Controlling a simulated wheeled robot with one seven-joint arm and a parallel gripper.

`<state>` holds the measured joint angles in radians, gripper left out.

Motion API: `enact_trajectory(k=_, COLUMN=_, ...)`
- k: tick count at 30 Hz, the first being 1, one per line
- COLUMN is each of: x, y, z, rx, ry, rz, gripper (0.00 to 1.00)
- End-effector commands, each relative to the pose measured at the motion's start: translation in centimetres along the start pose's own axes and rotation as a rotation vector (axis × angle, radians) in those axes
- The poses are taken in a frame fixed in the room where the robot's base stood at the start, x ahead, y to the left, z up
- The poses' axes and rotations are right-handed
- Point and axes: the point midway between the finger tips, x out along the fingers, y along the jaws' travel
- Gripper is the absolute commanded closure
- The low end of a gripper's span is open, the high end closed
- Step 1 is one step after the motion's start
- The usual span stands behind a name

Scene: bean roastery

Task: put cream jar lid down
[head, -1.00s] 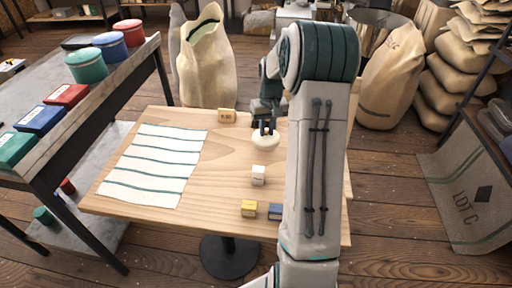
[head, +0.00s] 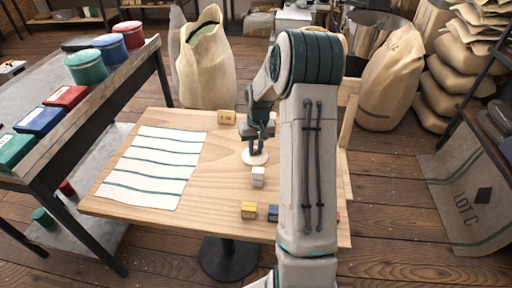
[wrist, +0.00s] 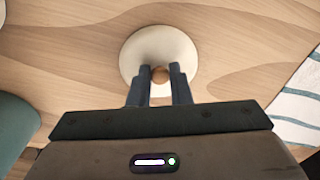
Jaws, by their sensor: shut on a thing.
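The cream jar lid (head: 254,157) is a pale round disc with a small wooden knob, on or just above the wooden table (head: 225,190). It also shows in the wrist view (wrist: 159,45), directly under the fingertips. My gripper (wrist: 160,73) is shut on the lid's knob, and in the head view my gripper (head: 259,146) points down at the lid. The lid looks about level. I cannot tell whether its underside touches the table. No cream jar is clearly seen.
A striped cloth (head: 153,168) covers the table's left part. A yellow block (head: 248,210) and a blue block (head: 273,212) are near the front edge. My arm hides the right side.

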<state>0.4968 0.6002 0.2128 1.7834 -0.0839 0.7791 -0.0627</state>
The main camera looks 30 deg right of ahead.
Motion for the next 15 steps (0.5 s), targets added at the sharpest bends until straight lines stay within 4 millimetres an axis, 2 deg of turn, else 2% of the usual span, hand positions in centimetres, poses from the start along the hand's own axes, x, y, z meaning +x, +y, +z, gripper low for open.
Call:
enact_trajectory(k=1, x=0.15, y=0.00, z=0.00, rx=0.000, ry=0.000, rz=0.000, gripper=0.77)
enact_trajectory(k=3, x=0.10, y=0.00, z=0.01, rx=0.000, ry=-0.001, rz=0.000, gripper=0.60)
enact_trajectory(k=15, x=-0.41, y=0.07, z=0.04, rx=0.001, ry=-0.001, rz=0.000, gripper=0.60)
